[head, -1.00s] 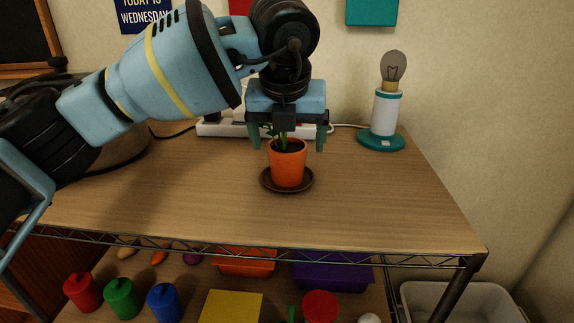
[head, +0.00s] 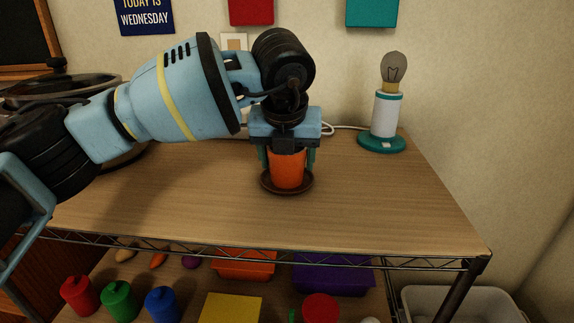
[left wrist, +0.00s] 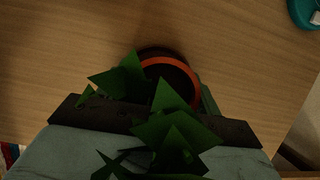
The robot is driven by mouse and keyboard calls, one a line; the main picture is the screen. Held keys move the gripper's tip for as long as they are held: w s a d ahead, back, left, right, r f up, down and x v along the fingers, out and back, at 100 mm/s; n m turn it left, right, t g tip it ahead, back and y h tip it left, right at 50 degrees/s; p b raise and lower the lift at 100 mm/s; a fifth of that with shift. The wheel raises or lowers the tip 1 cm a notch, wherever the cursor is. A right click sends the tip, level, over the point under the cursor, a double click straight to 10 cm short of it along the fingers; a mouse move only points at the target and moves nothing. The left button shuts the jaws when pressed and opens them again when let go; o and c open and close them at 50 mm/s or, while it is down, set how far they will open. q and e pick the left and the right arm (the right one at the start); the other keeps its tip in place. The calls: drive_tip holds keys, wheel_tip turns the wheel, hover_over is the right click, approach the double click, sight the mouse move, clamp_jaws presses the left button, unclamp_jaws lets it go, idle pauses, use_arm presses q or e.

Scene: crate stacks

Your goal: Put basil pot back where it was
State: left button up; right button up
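The basil pot (head: 287,171) is an orange pot that sits upright on a dark brown saucer (head: 307,185) on the wooden table top. My left gripper (head: 287,160) points down over it, with one finger on each side of the pot, close against its wall. It looks shut on the pot. In the left wrist view, green basil leaves (left wrist: 176,128) cover much of the gripper, and the orange rim (left wrist: 192,76) shows between the fingers. The left finger there is mostly hidden by leaves. My right gripper is not in view.
A lamp with a bare bulb (head: 388,112) stands at the back right of the table top (head: 390,205). A large pan (head: 62,90) is at the left behind my arm. The table is clear in front and to the right of the pot. A lower shelf holds coloured jars and bins.

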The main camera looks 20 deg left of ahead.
use_arm(q)
drive_tip(key=c, duration=0.8)
drive_tip(key=shift+o, duration=0.2)
drive_tip(key=shift+r, duration=0.1)
drive_tip(key=shift+r, duration=0.35)
wheel_tip(320, 180, up, 3)
drive_tip(key=shift+f+p, duration=0.1)
drive_tip(key=shift+p, duration=0.25)
drive_tip(key=s, duration=0.5)
drive_tip(key=s+r, duration=0.1)
drive_tip(key=s, duration=1)
drive_tip(key=shift+a+r, duration=0.2)
drive_tip(key=shift+a, duration=0.05)
